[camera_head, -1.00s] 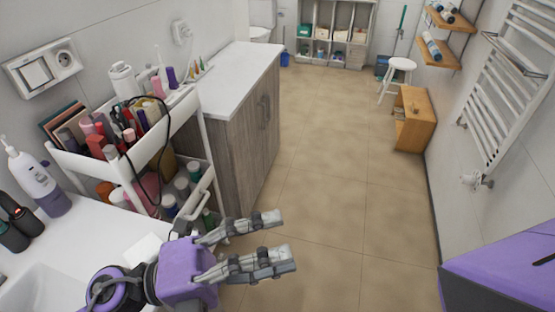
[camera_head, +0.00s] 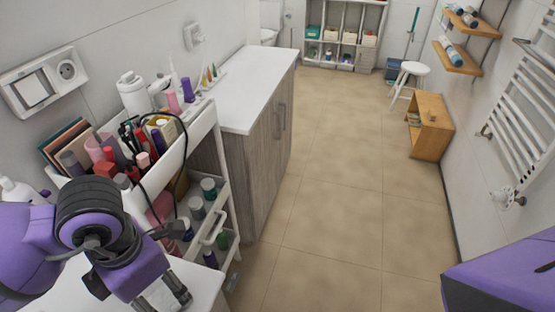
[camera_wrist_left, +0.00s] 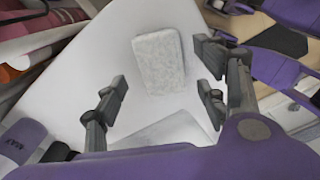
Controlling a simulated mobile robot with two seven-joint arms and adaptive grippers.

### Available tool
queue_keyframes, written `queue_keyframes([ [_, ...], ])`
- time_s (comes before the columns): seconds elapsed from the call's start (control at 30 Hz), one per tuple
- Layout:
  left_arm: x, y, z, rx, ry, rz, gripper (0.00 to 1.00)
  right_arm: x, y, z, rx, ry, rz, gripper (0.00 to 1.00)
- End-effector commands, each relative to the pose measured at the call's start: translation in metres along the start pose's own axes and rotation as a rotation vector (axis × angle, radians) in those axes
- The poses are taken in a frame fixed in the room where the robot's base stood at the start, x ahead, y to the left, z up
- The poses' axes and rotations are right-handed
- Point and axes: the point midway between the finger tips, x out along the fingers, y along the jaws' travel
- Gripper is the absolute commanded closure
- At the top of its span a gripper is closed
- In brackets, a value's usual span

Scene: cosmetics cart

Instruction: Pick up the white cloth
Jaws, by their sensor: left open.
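The white cloth (camera_wrist_left: 158,62) shows in the left wrist view as a textured, rounded rectangle lying flat on the white countertop (camera_wrist_left: 100,88). My left gripper (camera_wrist_left: 162,78) is open and points down over the countertop, with its fingers on either side of the cloth and nothing held. I cannot tell whether the fingertips touch the countertop. In the head view my left gripper (camera_head: 146,284) is at the lower left, and its wrist and fingers hide most of the cloth. My right gripper is out of view.
A white cart (camera_head: 205,125) packed with cosmetics stands close beyond my left gripper, with a black cable hanging over it. A wooden cabinet (camera_head: 250,165) with a white top stands behind it. The tiled floor (camera_head: 335,200) to the right is clear.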

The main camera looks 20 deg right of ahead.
Motion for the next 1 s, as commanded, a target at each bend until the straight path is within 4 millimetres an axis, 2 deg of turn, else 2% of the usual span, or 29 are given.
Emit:
queue_keyframes([
  [0.1, 0.017, -0.005, -0.001, -0.001, 0.000, -0.001, 0.34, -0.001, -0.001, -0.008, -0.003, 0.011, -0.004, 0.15],
  [0.23, 0.034, -0.004, 0.000, 0.000, 0.000, -0.002, 0.34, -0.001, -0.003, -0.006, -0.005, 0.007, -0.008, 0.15],
  [0.53, 0.037, -0.004, 0.000, 0.000, -0.002, -0.001, 0.36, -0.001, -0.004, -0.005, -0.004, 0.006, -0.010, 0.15],
  [0.9, 0.037, -0.004, 0.000, 0.000, -0.002, -0.001, 0.83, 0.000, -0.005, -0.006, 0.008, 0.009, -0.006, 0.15],
  [1.0, 0.037, -0.004, 0.000, 0.000, -0.002, -0.001, 0.83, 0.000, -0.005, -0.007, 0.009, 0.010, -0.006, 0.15],
])
